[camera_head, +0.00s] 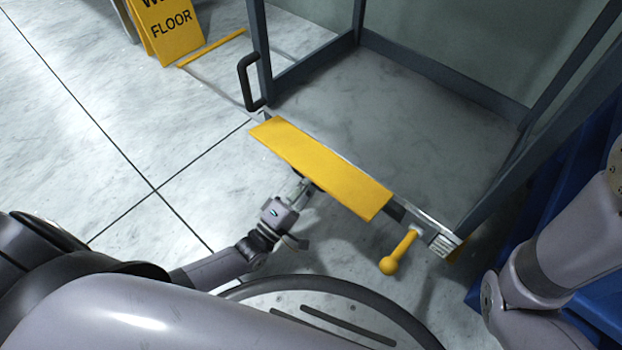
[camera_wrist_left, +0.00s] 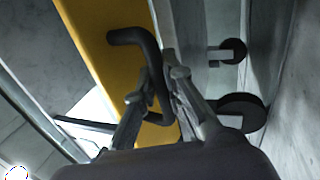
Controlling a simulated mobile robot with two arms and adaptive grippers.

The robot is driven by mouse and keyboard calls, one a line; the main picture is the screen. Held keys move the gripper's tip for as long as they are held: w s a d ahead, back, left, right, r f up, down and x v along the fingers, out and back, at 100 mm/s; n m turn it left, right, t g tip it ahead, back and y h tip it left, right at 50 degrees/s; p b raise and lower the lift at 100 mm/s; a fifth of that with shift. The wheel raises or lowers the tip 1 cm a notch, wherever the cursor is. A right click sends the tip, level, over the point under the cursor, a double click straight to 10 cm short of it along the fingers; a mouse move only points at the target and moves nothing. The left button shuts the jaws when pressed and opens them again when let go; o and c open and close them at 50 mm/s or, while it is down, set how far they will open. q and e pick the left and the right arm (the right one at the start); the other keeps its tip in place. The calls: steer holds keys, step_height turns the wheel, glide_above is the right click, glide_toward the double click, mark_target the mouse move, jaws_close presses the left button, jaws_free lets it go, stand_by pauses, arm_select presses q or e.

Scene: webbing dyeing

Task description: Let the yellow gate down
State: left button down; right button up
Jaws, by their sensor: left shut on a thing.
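The yellow gate (camera_head: 318,168) is a flat yellow panel along the near edge of a grey-framed cart or cage in the head view. In the left wrist view, the gate (camera_wrist_left: 105,65) fills the upper left and bears a bent black handle (camera_wrist_left: 133,37). My left gripper (camera_head: 303,187) is at the gate's near side, its fingertips partly hidden by the panel. In the left wrist view, my left gripper (camera_wrist_left: 164,82) is shut on the black handle. My right arm shows at the right of the head view, but its gripper is out of view.
A yellow ball-ended lever (camera_head: 401,250) sticks out near the gate's right end. A black upright handle (camera_head: 247,82) is on the frame's left post. A yellow floor sign (camera_head: 170,28) stands at the top left. Blue crates (camera_head: 570,210) are at the right. The left floor is clear.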

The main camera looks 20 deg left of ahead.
arm_select(q)
steer(key=c, duration=1.6)
jaws_free()
steer(key=shift+c, duration=0.2)
steer(key=shift+r, duration=0.1)
steer(key=shift+s, duration=0.1)
steer(key=v, duration=0.7)
steer(key=shift+s+f, duration=0.2)
steer(key=shift+f, duration=0.05)
steer(key=shift+a, duration=0.1)
